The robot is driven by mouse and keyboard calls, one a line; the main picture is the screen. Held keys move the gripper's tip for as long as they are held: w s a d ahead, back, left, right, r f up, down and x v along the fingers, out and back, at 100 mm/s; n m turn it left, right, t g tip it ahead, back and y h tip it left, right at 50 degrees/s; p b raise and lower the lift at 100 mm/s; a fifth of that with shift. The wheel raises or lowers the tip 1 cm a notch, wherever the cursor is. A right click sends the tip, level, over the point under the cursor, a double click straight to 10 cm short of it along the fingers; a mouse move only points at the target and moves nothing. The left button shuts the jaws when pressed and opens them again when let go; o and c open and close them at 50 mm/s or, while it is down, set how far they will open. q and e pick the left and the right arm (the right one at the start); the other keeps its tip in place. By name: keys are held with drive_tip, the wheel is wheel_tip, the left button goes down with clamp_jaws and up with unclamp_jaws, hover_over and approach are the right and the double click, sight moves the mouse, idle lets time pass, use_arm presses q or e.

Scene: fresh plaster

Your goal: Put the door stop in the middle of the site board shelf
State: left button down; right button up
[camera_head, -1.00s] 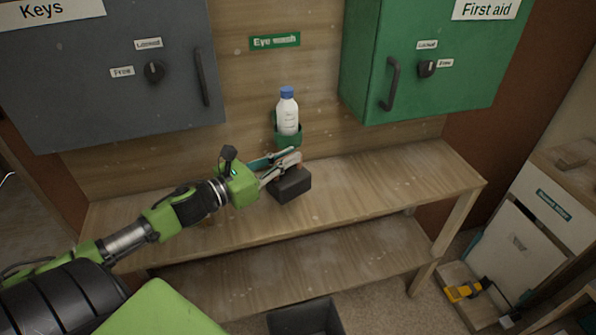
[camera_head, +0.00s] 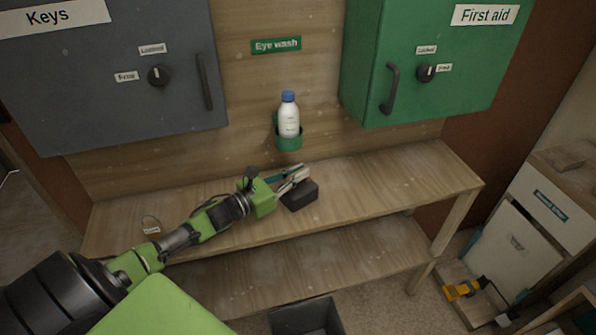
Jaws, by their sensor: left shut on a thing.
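The door stop, a dark block (camera_head: 302,197), is at the middle of the wooden site board shelf (camera_head: 400,180), below the eye wash bottle. My left gripper (camera_head: 300,177) reaches in from the left and is shut on it, with its fingers at the block's upper back side. The fingers hide part of the block. I cannot tell whether its underside touches the shelf or is slightly above it. My right gripper is not in view.
A white bottle (camera_head: 288,118) sits in a green holder on the back board. A grey Keys cabinet (camera_head: 110,100) and a green First aid cabinet (camera_head: 440,40) hang above. A small tag (camera_head: 151,227) lies at shelf left. The shelf's right half is clear.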

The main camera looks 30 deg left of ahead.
use_arm(q)
drive_tip(key=shift+r, duration=0.15)
drive_tip(key=c, duration=2.1)
unclamp_jaws()
drive_tip(key=shift+f, duration=0.25)
drive_tip(key=shift+c, duration=0.2)
drive_tip(key=shift+s, duration=0.1)
drive_tip(key=shift+r, duration=0.15)
drive_tip(key=shift+s+a, duration=0.1)
drive_tip(key=shift+s, duration=0.25)
drive_tip(key=b+v, duration=0.2)
drive_tip(key=v, duration=0.9)
drive_tip(key=shift+s, duration=0.1)
